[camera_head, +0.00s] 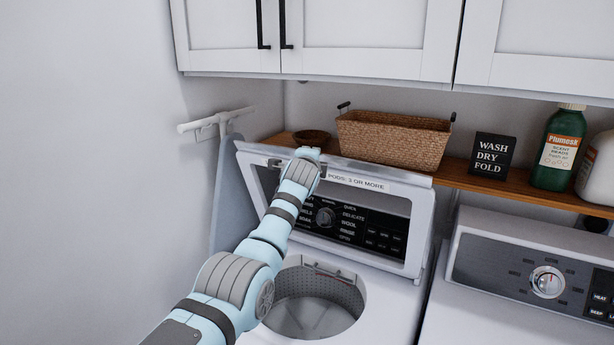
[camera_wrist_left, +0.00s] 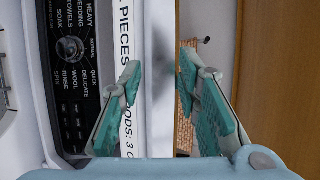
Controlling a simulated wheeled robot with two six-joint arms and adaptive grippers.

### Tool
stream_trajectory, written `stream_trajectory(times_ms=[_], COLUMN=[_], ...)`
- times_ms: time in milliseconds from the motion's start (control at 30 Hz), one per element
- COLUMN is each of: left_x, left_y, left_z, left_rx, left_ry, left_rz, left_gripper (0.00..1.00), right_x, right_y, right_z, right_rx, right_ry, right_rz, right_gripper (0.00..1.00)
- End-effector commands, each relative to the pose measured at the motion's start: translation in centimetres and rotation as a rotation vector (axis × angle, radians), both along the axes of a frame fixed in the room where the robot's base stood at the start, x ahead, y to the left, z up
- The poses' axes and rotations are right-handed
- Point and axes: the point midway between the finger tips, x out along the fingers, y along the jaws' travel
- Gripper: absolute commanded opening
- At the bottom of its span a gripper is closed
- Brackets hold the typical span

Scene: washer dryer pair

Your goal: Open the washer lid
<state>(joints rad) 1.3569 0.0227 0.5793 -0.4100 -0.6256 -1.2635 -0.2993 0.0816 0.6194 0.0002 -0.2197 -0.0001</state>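The washer lid (camera_head: 418,228) is a white frame with a clear window and a "PODS" label. It stands raised and tilted back, its top edge by the shelf. The washer's control panel (camera_head: 365,226) shows through the window, and the round drum opening (camera_head: 315,300) is uncovered below. My left arm reaches up across the lid to its top edge; its gripper is mostly hidden in the head view. In the left wrist view my left gripper (camera_wrist_left: 160,72) has its fingers apart, with the white lid edge (camera_wrist_left: 160,120) between them. My right gripper is out of view.
A wooden shelf (camera_head: 464,178) behind the lid holds a wicker basket (camera_head: 394,140), a small bowl (camera_head: 311,137), a black sign (camera_head: 492,155) and a green bottle (camera_head: 559,150). White cabinets (camera_head: 365,40) hang above. The dryer (camera_head: 520,275) stands at right, a wall at left.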

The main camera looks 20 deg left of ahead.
Motion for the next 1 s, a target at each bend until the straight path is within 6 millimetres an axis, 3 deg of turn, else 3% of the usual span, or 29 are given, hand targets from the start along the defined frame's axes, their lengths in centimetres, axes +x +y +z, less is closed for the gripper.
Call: stream_trajectory(times_ms=[167, 400, 600, 933, 1000], left_x=[-2.5, -7.9, -11.2, -11.8, -11.8], left_y=[-0.8, -2.3, -3.1, -3.2, -3.2], left_z=[-0.2, -0.2, -0.1, 0.0, -1.0], left_rx=[0.0, 0.001, 0.0, 0.0, -0.014], left_ry=[0.001, 0.002, 0.001, 0.0, 0.011], left_rz=[-0.003, -0.005, -0.003, -0.002, -0.001], left_gripper=[0.3, 0.3, 0.3, 0.3, 0.3], right_x=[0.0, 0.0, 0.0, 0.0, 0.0], right_y=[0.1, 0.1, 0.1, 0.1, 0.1], right_z=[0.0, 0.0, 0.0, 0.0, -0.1], right_rx=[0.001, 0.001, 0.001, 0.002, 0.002], right_ry=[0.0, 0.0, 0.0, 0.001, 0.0], right_rz=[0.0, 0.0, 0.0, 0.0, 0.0], right_gripper=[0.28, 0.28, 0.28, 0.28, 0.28])
